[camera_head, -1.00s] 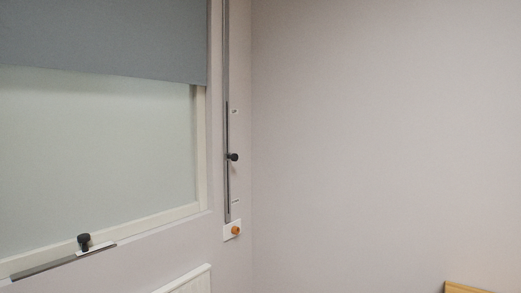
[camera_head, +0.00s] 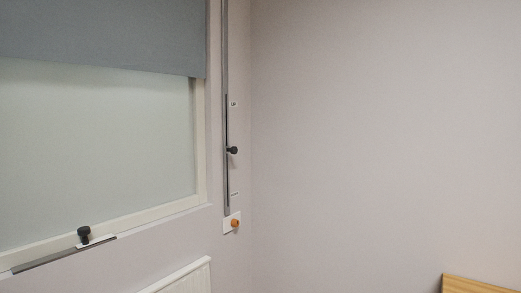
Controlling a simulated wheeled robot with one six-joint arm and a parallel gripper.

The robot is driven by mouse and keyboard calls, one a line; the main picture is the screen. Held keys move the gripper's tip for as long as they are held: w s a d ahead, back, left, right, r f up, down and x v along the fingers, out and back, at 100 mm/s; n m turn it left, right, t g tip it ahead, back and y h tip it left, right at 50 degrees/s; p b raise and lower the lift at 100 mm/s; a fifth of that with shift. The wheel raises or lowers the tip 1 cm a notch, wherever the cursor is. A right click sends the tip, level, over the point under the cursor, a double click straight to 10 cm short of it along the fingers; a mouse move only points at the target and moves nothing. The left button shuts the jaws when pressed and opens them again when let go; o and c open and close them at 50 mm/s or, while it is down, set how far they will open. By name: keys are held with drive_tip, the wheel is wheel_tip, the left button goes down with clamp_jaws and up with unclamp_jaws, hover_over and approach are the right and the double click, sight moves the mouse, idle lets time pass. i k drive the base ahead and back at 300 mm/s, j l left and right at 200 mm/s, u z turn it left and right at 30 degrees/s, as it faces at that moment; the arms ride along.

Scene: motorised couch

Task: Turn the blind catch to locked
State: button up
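The blind catch looks to be the small orange knob (camera_head: 235,223) on a white plate at the foot of a vertical grey rail (camera_head: 227,130), right of the window. Its marks are too small to read, so I cannot tell its setting. A black knob (camera_head: 232,150) sits partway up the rail's slot, below a small "UP" label. The grey blind (camera_head: 100,35) hangs over the upper part of the window. My gripper is not in view.
A black knob (camera_head: 84,234) stands on a grey strip along the window sill. A white radiator (camera_head: 183,279) is below the window. A wooden edge (camera_head: 478,285) shows at the bottom right. The wall on the right is bare.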

sight(236, 223)
drive_tip(key=i+j+z, duration=0.5)
drive_tip(key=i+j, duration=0.3)
drive_tip(key=i, duration=0.1)
